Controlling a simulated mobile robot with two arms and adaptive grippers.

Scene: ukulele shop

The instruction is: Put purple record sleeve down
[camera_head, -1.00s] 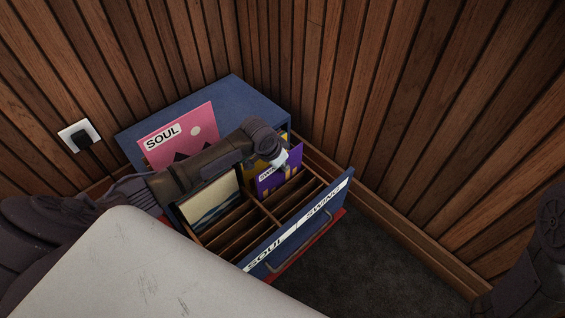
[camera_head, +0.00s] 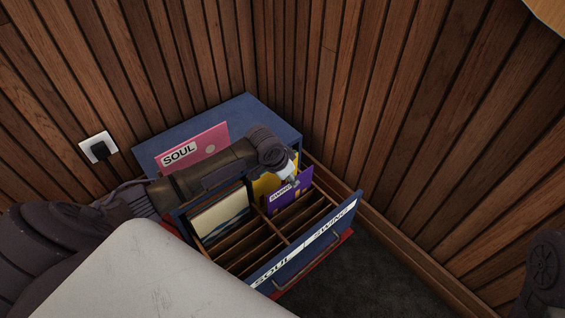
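The purple record sleeve (camera_head: 290,194), with a white label at its upper left, stands upright in the right-hand "SWING" side of the open drawer, in front of a yellow sleeve (camera_head: 265,186). Its lower part is hidden in the slots. My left gripper (camera_head: 292,180) is at the sleeve's top edge, at the end of my arm reaching in from the left. Its fingers are small and partly hidden, so I cannot tell whether they grip the sleeve.
The blue drawer (camera_head: 317,238) is labelled SOUL and SWING and has several wooden slots, mostly empty at the front. A pale landscape sleeve (camera_head: 220,217) stands in the left side. A pink SOUL sleeve (camera_head: 205,146) is behind my arm. A white surface (camera_head: 150,275) fills the lower left.

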